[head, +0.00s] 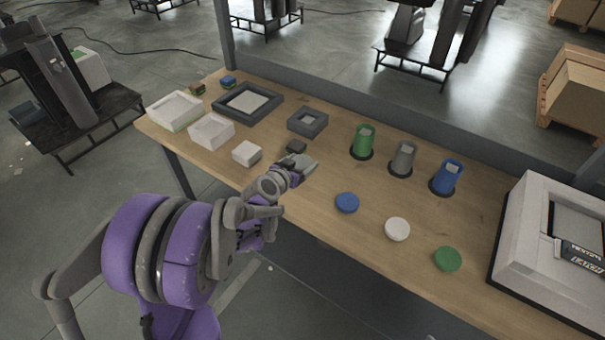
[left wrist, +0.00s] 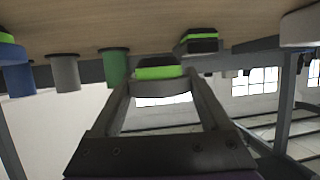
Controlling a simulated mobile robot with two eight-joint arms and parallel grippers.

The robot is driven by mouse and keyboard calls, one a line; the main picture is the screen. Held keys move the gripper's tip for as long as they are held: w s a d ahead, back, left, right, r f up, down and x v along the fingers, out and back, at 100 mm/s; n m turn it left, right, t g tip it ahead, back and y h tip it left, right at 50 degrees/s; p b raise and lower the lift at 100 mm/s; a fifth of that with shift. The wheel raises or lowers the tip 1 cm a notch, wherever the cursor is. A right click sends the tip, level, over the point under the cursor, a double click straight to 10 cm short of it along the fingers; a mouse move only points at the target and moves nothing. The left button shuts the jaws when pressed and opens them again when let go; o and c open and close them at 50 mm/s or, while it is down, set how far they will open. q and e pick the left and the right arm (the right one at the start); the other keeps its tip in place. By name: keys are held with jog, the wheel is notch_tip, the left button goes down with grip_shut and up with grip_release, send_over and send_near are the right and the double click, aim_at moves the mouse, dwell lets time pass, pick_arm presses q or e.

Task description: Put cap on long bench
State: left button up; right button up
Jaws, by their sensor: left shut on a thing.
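My left gripper (head: 299,160) is over the front middle of the long wooden bench (head: 290,205). It is shut on a small dark piece (head: 296,146), which in the left wrist view is a black piece with a bright green band (left wrist: 157,70) between the fingertips. I cannot tell whether this piece is the cap or whether it touches the bench. Blue (head: 347,203), white (head: 397,229) and green (head: 447,259) round discs lie on the bench to the right of the gripper. My right gripper is not in view.
Green (head: 363,140), grey (head: 403,158) and blue (head: 445,177) cylinders stand behind the discs. A small dark square tray (head: 307,123) is just behind the gripper. White trays (head: 175,112) are at the left, and a large white unit (head: 520,235) at the right.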

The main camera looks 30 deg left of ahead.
pick_arm(q)
jog(key=shift+w+f+b, duration=0.15)
jog(key=shift+f+b, duration=0.15)
jog(key=shift+f, duration=1.9)
